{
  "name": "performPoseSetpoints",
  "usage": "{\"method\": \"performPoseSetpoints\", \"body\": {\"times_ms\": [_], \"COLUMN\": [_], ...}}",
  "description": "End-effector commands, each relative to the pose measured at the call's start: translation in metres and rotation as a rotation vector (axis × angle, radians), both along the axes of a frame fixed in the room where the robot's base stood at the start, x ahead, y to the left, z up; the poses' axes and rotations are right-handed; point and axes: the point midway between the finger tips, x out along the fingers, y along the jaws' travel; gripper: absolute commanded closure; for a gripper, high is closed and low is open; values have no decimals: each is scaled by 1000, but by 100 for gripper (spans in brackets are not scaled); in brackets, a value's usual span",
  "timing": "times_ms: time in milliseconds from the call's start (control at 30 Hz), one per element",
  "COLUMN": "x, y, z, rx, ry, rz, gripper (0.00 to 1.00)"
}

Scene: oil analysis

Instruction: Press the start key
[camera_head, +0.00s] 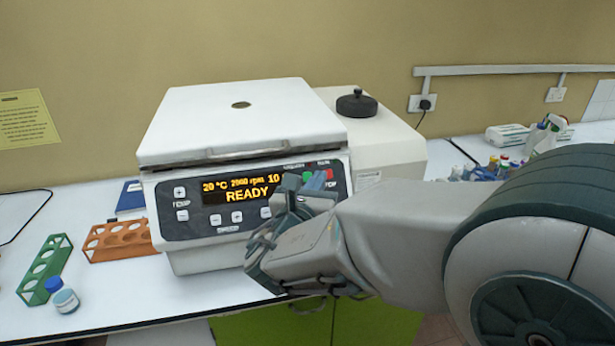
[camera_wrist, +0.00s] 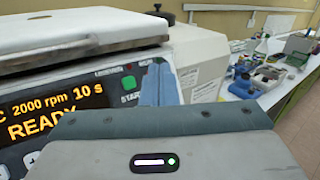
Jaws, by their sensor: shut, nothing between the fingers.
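The white centrifuge (camera_head: 245,110) stands on the bench with its lid down. Its display (camera_head: 240,191) is lit and reads READY, 20 °C and 2000 rpm. The green start key (camera_wrist: 129,83), labelled START, shows in the wrist view on the panel, right of the display. In the head view, the green key (camera_head: 308,177) shows just above my fingertips. My gripper (camera_head: 318,182) is shut and empty in front of the panel's right part. In the wrist view its fingers (camera_wrist: 158,82) are together, just right of the start key. I cannot tell whether they touch the panel.
An orange tube rack (camera_head: 118,241), a green rack (camera_head: 44,268) and a blue-capped bottle (camera_head: 62,295) stand left of the centrifuge. A white unit with a black knob (camera_head: 356,103) stands behind right. Several small bottles (camera_head: 490,170) stand farther right on the bench.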

Motion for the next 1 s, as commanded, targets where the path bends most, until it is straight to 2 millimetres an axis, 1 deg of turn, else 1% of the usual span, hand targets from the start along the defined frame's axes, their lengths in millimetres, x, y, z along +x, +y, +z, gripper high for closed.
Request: {"method": "performPoseSetpoints", "body": {"times_ms": [167,400,600,800,1000], "x": [11,39,59,69,70], "y": [3,11,16,19,20], "z": [-10,-30,-42,-47,-47], "rx": [0,0,0,1,1], "ry": [1,2,1,0,1], "rz": [-1,-1,-2,-2,-1], "gripper": [100,100,100,100,100]}}
